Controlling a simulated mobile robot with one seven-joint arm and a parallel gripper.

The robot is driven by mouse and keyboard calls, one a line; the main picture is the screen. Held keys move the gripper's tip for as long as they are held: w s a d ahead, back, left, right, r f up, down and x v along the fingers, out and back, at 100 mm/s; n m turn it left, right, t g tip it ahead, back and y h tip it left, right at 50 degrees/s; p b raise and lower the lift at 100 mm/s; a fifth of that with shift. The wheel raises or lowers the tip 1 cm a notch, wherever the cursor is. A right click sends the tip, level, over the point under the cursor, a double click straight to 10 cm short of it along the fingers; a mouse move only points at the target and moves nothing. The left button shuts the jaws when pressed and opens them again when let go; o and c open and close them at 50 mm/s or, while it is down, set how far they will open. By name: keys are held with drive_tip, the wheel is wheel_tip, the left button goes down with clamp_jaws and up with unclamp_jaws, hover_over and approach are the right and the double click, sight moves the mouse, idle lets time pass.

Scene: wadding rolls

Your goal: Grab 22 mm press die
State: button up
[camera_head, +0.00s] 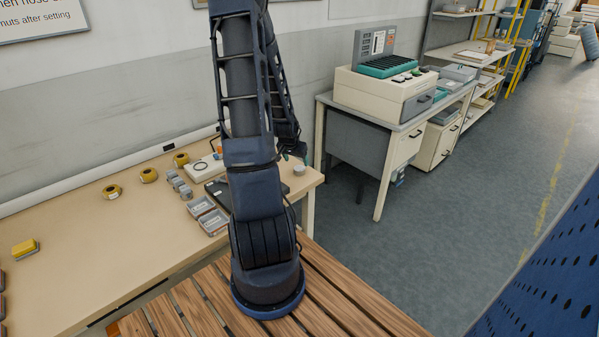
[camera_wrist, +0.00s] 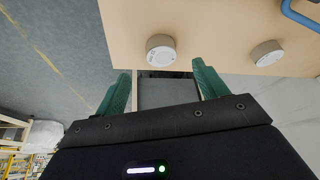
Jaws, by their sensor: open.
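My gripper (camera_wrist: 161,69) is open in the wrist view, its two green fingers apart and nothing between them. A round grey die (camera_wrist: 161,51) with a pale, marked top sits on the table just beyond the fingertips, roughly in line with the gap. A second round grey die (camera_wrist: 267,53) sits to the right. The markings are too small to read, so I cannot tell which is the 22 mm die. In the head view a round grey die (camera_head: 299,171) stands near the table's right end; my arm hides most of the gripper.
The table (camera_head: 120,235) also holds yellow rolls (camera_head: 148,175), small grey pieces (camera_head: 180,185), grey trays (camera_head: 213,222) and a yellow block (camera_head: 25,248). A blue curved piece (camera_wrist: 300,14) is at the wrist view's upper right. A second bench (camera_head: 330,98) stands beyond a floor gap.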

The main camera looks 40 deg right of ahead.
sight(299, 168)
drive_tip(key=shift+d+x, duration=0.2)
drive_tip(key=shift+x, duration=3.5)
drive_tip(key=shift+w+r, duration=0.1)
drive_tip(key=c, duration=1.3)
